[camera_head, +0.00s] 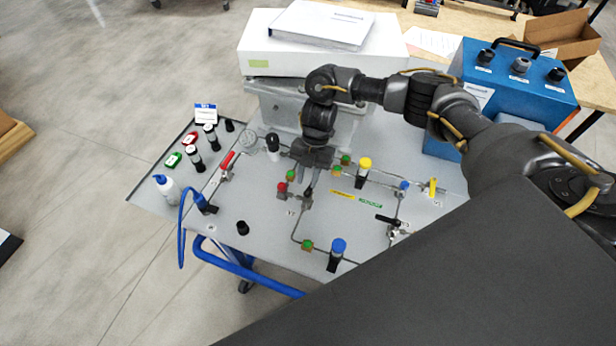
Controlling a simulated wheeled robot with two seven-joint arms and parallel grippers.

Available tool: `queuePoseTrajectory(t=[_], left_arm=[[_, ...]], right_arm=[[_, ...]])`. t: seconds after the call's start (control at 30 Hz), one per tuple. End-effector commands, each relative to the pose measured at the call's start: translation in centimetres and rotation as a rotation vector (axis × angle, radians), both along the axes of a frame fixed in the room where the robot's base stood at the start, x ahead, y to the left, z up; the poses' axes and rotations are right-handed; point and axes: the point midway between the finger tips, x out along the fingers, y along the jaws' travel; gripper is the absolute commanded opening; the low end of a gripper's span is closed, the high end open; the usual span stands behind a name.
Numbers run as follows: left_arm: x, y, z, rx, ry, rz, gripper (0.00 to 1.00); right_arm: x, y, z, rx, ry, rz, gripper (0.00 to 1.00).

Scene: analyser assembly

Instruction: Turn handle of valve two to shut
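My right gripper (309,184) points down over the middle of the grey panel (263,205), at a small valve with pipe fittings (306,202). Its fingers overlap a dark part there, and I cannot tell whether they are open or shut, or touching a handle. Other lever valves show: one with a red handle (227,161) at the left, one with a black handle (387,219) lying nearly crosswise at the right, and one with a yellow handle (433,186) at the far right. The valve labels are too small to read surely, so I cannot tell which is valve two. My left gripper is out of view.
Yellow-topped (364,170) and blue-topped (337,254) fittings stand up from the panel near the gripper. A blue hose (182,230) hangs at the left edge, by a white bottle (166,188). A white box and a blue case (520,85) stand behind. My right arm hides the panel's right side.

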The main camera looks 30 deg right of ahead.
Motion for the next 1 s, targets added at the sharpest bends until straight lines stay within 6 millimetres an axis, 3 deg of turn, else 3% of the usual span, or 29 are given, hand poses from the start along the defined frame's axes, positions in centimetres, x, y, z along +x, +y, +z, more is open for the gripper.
queuePoseTrajectory(t=[0.03,0.53,1.0], left_arm=[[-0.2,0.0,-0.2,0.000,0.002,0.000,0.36],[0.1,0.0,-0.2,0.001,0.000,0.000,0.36],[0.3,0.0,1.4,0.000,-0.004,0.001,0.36]], right_arm=[[-0.9,-0.9,-1.2,-0.026,0.022,0.001,0.36],[-0.9,-0.9,-1.2,-0.027,0.024,0.005,0.36],[0.3,-1.2,2.1,-0.013,0.008,0.002,0.36]])
